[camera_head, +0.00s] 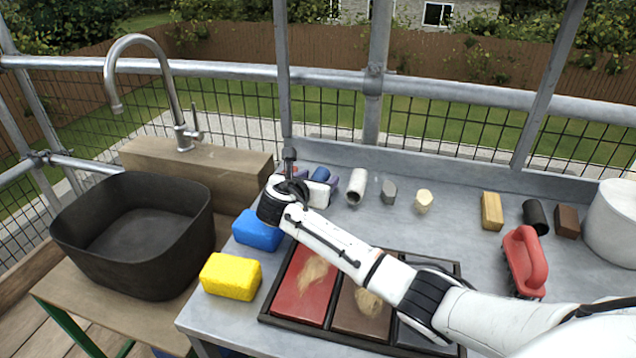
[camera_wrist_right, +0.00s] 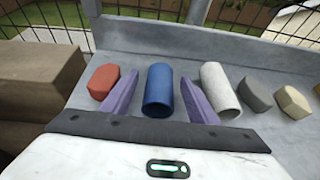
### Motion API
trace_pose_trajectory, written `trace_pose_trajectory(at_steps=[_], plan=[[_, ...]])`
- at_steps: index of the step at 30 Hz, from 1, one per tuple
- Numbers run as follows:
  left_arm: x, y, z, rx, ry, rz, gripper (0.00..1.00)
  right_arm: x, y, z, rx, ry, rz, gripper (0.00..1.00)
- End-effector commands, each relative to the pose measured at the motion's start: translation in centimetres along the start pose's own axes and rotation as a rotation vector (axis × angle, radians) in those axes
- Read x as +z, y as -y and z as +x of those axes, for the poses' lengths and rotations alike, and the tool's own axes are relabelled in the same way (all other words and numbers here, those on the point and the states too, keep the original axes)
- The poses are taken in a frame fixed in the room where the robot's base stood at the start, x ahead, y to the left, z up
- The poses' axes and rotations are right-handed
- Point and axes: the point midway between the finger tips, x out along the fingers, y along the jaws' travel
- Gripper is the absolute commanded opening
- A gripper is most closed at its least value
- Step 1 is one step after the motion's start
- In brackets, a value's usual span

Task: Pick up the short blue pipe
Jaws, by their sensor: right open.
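The short blue pipe (camera_wrist_right: 159,88) lies on the grey table, its open end facing my right wrist camera. In the head view the blue pipe (camera_head: 320,174) is partly hidden behind my right wrist. My right gripper (camera_wrist_right: 160,95) is open, with one purple finger on each side of the blue pipe and a gap between each finger and the pipe. In the head view only part of the right gripper (camera_head: 320,185) shows at the end of the white arm. My left gripper is not in view.
A red block (camera_wrist_right: 103,81) lies left of the pipe, and a white pipe (camera_wrist_right: 219,90) right of it. A grey block (camera_wrist_right: 256,94) and a beige block (camera_wrist_right: 293,101) lie further right. Blue (camera_head: 257,230) and yellow (camera_head: 231,276) sponges and a tile tray (camera_head: 268,318) are nearer.

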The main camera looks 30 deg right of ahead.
Motion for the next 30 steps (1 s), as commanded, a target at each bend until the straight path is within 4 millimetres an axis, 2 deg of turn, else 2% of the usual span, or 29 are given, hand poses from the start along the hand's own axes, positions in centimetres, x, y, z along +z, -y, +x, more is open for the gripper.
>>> trace_pose_trajectory(at_steps=[2,10,17,20,30], plan=[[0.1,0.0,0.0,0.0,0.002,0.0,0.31,0.0,0.0,0.0,0.0,0.0,0.0,0.54],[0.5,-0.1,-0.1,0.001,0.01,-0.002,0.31,0.0,0.0,0.0,0.0,0.0,-0.001,0.1],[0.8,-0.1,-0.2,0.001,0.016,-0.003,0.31,0.1,0.0,-0.1,0.0,0.0,0.0,0.1],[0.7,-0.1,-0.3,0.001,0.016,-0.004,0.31,0.8,0.0,-0.4,0.002,0.002,0.001,0.1],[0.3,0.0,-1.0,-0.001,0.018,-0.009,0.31,6.9,0.0,-2.8,0.001,0.002,0.004,0.1]])
